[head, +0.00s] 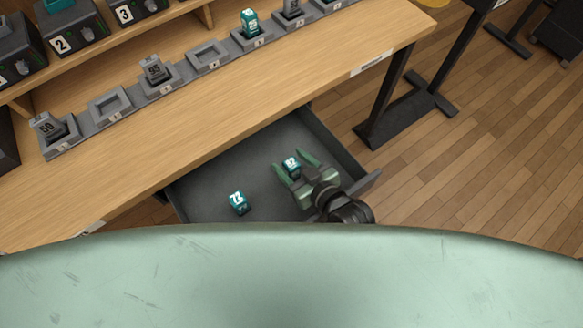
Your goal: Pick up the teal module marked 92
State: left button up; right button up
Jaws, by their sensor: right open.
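A teal module (291,168) lies in the open drawer; its white number is small and looks like 92, but I cannot read it surely. My right gripper (295,163) is open above the drawer, with one green finger on each side of this module as seen from the head. I cannot tell whether the fingers touch it. A second teal module (238,203), with a number that looks like 72, lies to the left in the drawer. My left gripper is out of view.
The dark grey drawer (215,180) is pulled out under the wooden table (240,95). On the table, a row of grey sockets holds grey modules (154,70) and another teal module (250,22); some sockets (208,55) are empty. Black table legs (385,100) stand right.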

grip_shut()
